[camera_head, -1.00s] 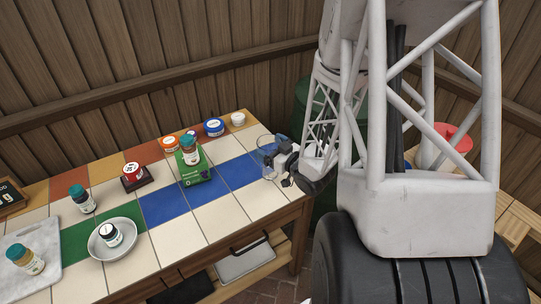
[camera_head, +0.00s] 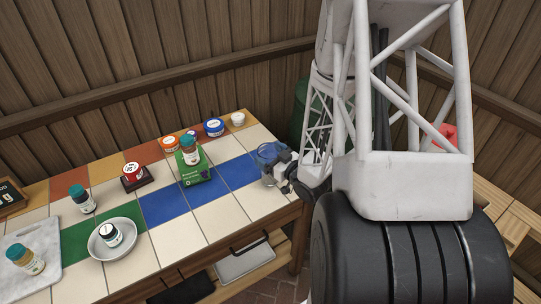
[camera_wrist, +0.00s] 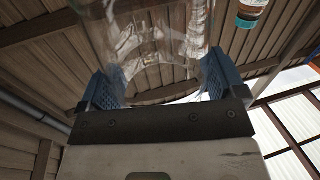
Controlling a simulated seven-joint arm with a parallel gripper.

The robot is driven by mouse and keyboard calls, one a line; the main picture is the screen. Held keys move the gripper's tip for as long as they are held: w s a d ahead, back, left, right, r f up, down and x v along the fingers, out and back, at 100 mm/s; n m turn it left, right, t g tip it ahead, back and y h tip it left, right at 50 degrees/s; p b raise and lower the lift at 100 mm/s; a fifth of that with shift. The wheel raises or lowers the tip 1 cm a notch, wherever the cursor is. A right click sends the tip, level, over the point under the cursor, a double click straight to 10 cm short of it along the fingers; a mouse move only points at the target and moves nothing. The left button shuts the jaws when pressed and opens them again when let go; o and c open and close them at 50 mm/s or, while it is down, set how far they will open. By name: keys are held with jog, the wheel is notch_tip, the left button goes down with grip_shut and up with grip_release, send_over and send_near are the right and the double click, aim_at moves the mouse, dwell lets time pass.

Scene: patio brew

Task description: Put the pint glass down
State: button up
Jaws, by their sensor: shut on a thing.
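The clear pint glass (camera_head: 267,151) is at the right end of the tiled table in the head view, over or on the blue and white tiles. My gripper (camera_head: 277,165) comes in from the right and is shut on the glass. In the wrist view the blue finger pads (camera_wrist: 160,82) lie on both sides of the clear glass wall (camera_wrist: 150,35). The glass looks about upright. I cannot tell whether its base touches the tiles.
A green box (camera_head: 194,170) with a jar (camera_head: 187,146) on top stands left of the glass. A blue-and-white tub (camera_head: 214,127) and a white cup (camera_head: 238,119) are behind. White tiles in front of the glass are clear.

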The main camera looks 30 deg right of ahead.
jog(key=shift+f, duration=0.1)
jog(key=o, duration=1.2)
jog(key=v, duration=1.2)
jog(key=shift+w+r, duration=0.1)
jog(key=shift+r, duration=0.15)
